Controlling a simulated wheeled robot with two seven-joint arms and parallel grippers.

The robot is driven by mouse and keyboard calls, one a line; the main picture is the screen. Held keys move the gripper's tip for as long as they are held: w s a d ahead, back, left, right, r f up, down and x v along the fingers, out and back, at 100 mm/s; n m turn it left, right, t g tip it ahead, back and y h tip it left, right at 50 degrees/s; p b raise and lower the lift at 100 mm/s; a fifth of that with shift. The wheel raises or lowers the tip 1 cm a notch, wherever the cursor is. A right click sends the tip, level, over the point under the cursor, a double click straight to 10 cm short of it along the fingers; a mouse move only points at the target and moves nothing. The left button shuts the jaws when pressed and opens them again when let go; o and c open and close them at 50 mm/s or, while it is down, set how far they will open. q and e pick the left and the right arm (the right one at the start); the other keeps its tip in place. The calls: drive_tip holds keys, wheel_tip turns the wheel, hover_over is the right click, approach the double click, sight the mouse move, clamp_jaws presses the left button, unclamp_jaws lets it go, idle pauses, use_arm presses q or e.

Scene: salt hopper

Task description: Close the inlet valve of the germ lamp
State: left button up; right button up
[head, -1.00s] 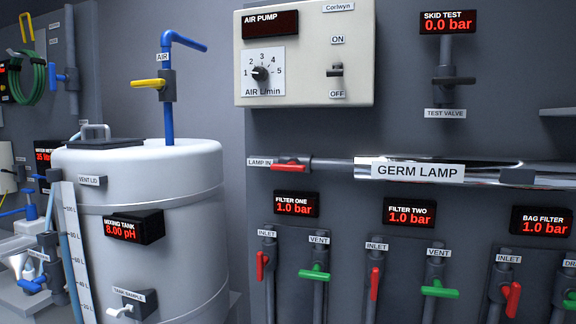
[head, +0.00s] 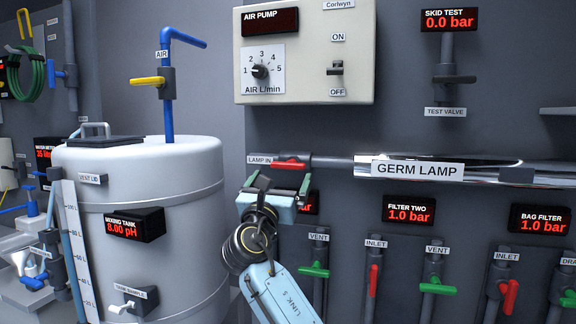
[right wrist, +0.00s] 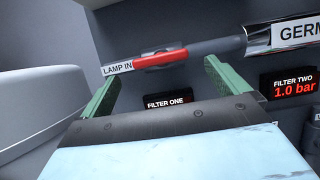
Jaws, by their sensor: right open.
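The germ lamp (head: 500,174) is a shiny horizontal tube on the grey panel, labelled GERM LAMP. Its inlet valve has a red handle (head: 291,163) beside the LAMP IN label, lying along the pipe. The red handle also shows in the right wrist view (right wrist: 160,60), beyond the fingers. My right gripper (head: 278,182) is open and empty, just below and in front of the handle. In the right wrist view its two green fingers (right wrist: 160,80) stand apart, the left one near the LAMP IN label, the right one near the pipe. My left gripper is out of view.
Below are the FILTER TWO display (head: 409,211) and red and green valve handles, including a green vent handle (head: 314,270). The white mixing tank (head: 165,200) stands at the left. The air pump box (head: 310,110) is above the lamp pipe.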

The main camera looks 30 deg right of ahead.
sight(287, 168)
drive_tip(key=x, duration=0.6)
drive_tip(key=shift+w+d, duration=0.2)
drive_tip(key=c, duration=1)
